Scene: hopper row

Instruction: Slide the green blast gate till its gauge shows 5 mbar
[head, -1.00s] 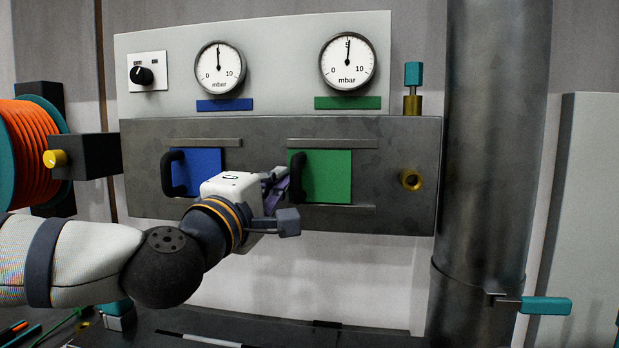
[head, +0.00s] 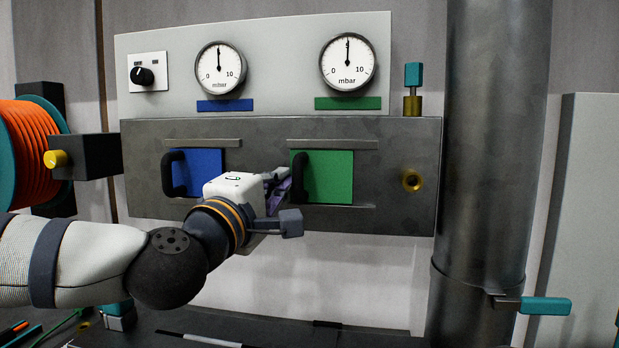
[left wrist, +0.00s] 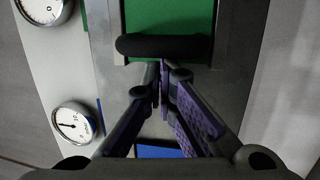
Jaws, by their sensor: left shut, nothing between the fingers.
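The green blast gate (head: 333,176) is a square plate between two rails, with a black handle (head: 301,177) at its left edge. The gauge (head: 347,62) above the green label has its needle pointing straight up, at the 5 mark as far as I can read. My left gripper (head: 285,182) is shut and empty at the left side of the handle. In the left wrist view the closed fingertips (left wrist: 162,70) reach the black handle bar (left wrist: 163,46); touching or just short, I cannot tell. My right gripper is not in view.
A blue gate (head: 203,172) with its own black handle sits left of the green one, close to my left gripper. Its gauge (head: 220,68) is above. A brass port (head: 412,180) and a large metal pipe (head: 490,150) are at right. An orange hose reel (head: 32,150) is at left.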

